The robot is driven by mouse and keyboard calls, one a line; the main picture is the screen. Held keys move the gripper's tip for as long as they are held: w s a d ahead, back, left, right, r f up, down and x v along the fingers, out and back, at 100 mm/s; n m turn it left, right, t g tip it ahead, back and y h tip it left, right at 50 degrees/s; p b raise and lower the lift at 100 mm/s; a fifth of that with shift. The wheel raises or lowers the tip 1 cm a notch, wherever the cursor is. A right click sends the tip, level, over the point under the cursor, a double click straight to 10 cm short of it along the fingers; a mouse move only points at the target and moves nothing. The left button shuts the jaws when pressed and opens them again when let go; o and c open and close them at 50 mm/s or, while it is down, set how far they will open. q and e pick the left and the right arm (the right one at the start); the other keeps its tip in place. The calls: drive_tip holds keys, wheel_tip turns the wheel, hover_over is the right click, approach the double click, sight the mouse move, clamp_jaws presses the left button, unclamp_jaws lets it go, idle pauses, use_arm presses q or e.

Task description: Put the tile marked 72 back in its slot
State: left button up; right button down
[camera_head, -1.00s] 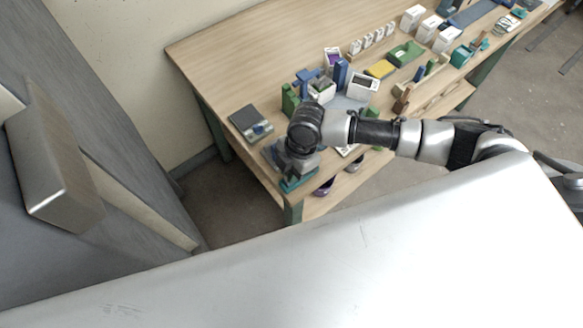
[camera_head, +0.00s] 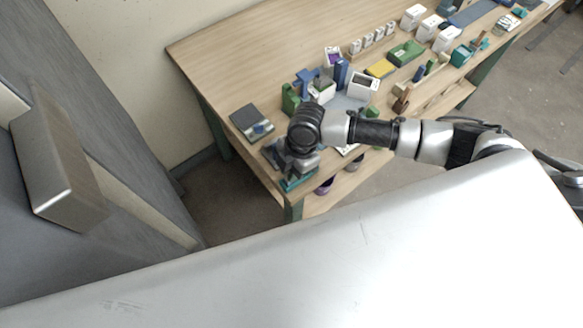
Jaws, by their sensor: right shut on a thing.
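My right arm comes in from the right, and my right gripper (camera_head: 298,172) points down at the near left corner of the wooden table (camera_head: 225,65). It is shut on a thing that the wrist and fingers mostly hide. A teal object (camera_head: 292,185) shows at the table corner right by the fingertips; I cannot tell whether they touch. The tile marked 72 and its slot cannot be made out, as no number is readable at this size. My left gripper is not in view.
A dark flat device (camera_head: 251,120) lies left of the wrist. Blue and green stands and a white box (camera_head: 362,85) stand behind it. White boxes and a yellow block (camera_head: 380,69) are farther back. Bowls (camera_head: 325,186) sit under the table edge. The table's back left is clear.

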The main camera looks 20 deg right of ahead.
drive_tip(key=shift+f, duration=0.25)
drive_tip(key=c, duration=1)
unclamp_jaws()
drive_tip(key=p+v, duration=0.2)
drive_tip(key=a+p+v, duration=0.1)
drive_tip(key=p+v, duration=0.4)
drive_tip(key=shift+s+a+r, duration=0.2)
drive_tip(key=shift+s+a, duration=0.1)
drive_tip(key=shift+s, duration=0.05)
drive_tip(key=shift+f, duration=0.1)
drive_tip(key=shift+a, duration=0.1)
